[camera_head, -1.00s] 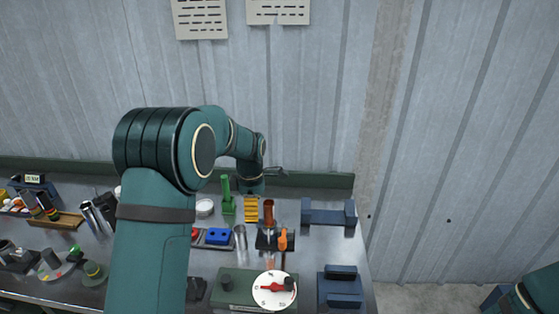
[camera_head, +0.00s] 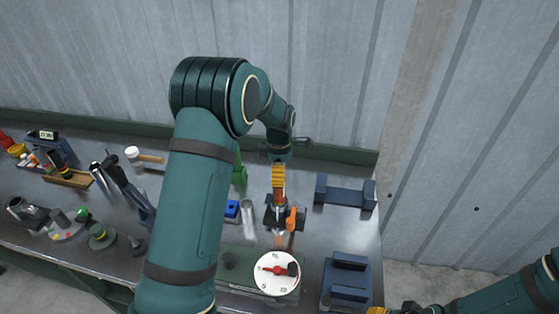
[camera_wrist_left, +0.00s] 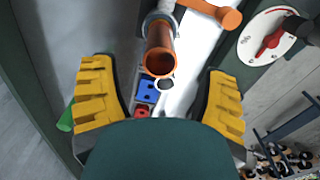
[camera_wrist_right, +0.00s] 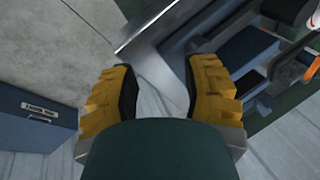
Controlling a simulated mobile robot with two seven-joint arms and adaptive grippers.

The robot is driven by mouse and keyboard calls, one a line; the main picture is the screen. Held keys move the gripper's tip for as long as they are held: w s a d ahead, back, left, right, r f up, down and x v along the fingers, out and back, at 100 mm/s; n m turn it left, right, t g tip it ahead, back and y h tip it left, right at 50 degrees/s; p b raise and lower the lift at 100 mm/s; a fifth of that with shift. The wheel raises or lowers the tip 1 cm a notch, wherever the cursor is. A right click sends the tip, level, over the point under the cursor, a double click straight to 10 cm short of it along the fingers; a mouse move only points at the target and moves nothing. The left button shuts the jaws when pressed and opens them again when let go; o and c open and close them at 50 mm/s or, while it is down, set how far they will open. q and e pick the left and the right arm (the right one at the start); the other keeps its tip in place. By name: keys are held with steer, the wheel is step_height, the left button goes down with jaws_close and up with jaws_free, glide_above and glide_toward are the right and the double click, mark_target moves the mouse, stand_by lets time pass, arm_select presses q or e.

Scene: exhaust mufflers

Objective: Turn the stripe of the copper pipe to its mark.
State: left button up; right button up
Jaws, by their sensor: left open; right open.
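The copper pipe (camera_wrist_left: 159,58) stands in a clamp with an orange handle (camera_head: 292,217). In the left wrist view its open end faces the camera, ahead of and between the fingers. My left gripper (camera_head: 279,185) is open, its yellow fingers above the pipe in the head view. It also shows in the left wrist view (camera_wrist_left: 160,95), with no finger touching the pipe. I cannot make out the stripe or the mark. My right gripper (camera_wrist_right: 160,88) is open and empty, off the bench's right end; its yellow tip (camera_head: 380,310) shows at the head view's bottom edge.
A green box with a white dial and red pointer (camera_head: 277,272) stands in front of the clamp. A blue cradle (camera_head: 345,193) is right of it, and a blue block (camera_head: 346,280) is at front right. A clear tube (camera_head: 248,218) stands close left. Tools crowd the bench's left.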

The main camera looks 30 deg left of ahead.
mark_target(279, 195)
arm_select(q)
step_height(279, 195, down, 7)
arm_select(e)
steer(key=shift+r, duration=0.1)
stand_by(0.3)
arm_select(q)
jaws_close()
steer(key=m+b, duration=0.1)
steer(key=m, duration=0.4)
arm_select(e)
steer(key=shift+f, duration=0.6)
arm_select(q)
steer(key=m+b, duration=0.1)
steer(key=m, duration=0.5)
steer(key=shift+m, duration=0.4)
arm_select(e)
steer(key=shift+f, duration=0.55)
